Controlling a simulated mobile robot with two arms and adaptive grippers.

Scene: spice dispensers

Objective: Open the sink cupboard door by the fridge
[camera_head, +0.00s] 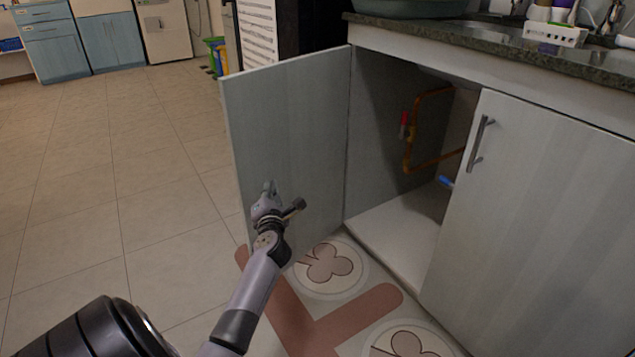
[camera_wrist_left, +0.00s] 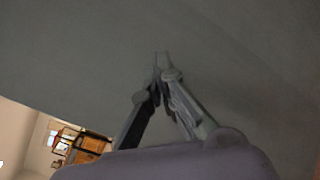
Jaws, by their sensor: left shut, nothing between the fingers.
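The sink cupboard's left door (camera_head: 292,150) stands wide open, swung out to the left beside a dark, tall unit that may be the fridge (camera_head: 312,28). The right door (camera_head: 540,210) is closed, with a vertical bar handle (camera_head: 480,143). My left gripper (camera_head: 269,188) is in front of the open door's inner face. It is shut and empty. In the left wrist view, the fingertips (camera_wrist_left: 162,60) are together and point at the grey door surface (camera_wrist_left: 80,50); I cannot tell whether they touch it. My right gripper is not in view.
Inside the cupboard are orange pipes (camera_head: 410,145) and a bare floor panel (camera_head: 395,240). A patterned mat (camera_head: 310,320) lies in front. A stone countertop (camera_head: 480,38) is above. The tiled floor (camera_head: 130,180) to the left is clear.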

